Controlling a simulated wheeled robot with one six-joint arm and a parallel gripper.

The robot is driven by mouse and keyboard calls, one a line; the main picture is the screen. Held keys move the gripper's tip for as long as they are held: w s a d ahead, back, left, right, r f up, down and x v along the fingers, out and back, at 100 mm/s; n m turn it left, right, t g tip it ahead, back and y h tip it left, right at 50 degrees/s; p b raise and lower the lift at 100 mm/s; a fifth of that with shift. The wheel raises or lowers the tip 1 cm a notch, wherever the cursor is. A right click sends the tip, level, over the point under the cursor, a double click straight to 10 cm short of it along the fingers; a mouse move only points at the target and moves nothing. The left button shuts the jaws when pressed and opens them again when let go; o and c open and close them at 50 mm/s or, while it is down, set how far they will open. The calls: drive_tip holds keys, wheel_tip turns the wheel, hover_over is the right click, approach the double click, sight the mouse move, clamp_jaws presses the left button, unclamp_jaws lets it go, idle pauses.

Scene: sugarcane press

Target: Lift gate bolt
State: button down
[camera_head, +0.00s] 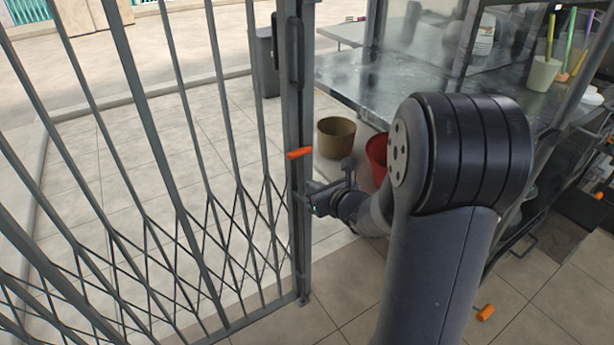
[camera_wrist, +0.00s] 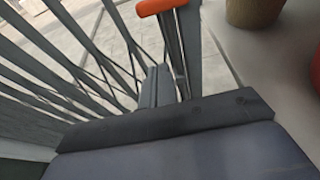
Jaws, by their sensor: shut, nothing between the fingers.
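The gate bolt shows as an orange handle (camera_head: 300,153) on the grey edge post of the folding metal gate (camera_head: 213,165). It sticks out sideways from the post. My gripper (camera_head: 306,196) is at the post, a little below the orange handle. In the wrist view the orange handle (camera_wrist: 160,7) is at the top, beyond the grey fingers of my gripper (camera_wrist: 158,86). The fingers are together and hold nothing. I cannot tell whether the fingertips touch the post or the bolt. The rest of the bolt is hard to make out.
An olive pot (camera_head: 336,139) and a red pot (camera_head: 376,155) stand on the floor behind the gripper. A metal counter (camera_head: 350,85) is behind them. An orange handle (camera_head: 485,313) shows low on the right. The tiled floor beyond the gate is mostly clear.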

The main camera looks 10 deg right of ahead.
drive_tip(key=w+a+r+p, duration=0.1)
drive_tip(key=w+a, duration=0.1)
drive_tip(key=w, duration=0.6)
drive_tip(key=shift+a, duration=0.3)
wheel_tip(320, 180, up, 11)
drive_tip(key=p, duration=0.4)
drive_tip(key=shift+w+f, duration=0.1)
